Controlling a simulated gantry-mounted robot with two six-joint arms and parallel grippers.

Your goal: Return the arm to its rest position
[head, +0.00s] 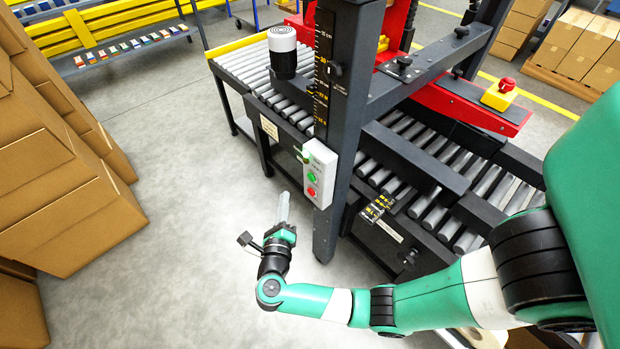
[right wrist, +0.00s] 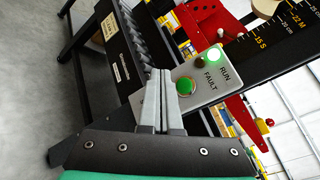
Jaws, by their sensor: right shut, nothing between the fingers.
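My right arm comes in from the right in the head view, green, white and black. Its gripper (head: 283,207) points away from me, in front of the machine's upright post, just below and left of the control box (head: 319,172). The right wrist view shows the two grey fingers (right wrist: 157,100) shut together with nothing between them. Past them is the control box, with a green button (right wrist: 185,86) and a lit lamp (right wrist: 214,54) marked RUN and FAULT. I cannot tell from these views whether the fingers touch the box. My left gripper is not in view.
The machine's dark post (head: 338,110) and roller conveyor (head: 420,180) stand close beside the right gripper. Stacked cartons (head: 60,180) fill the left side. A red stop button on a yellow box (head: 499,94) sits at the right. Grey floor (head: 190,200) is open left of the gripper.

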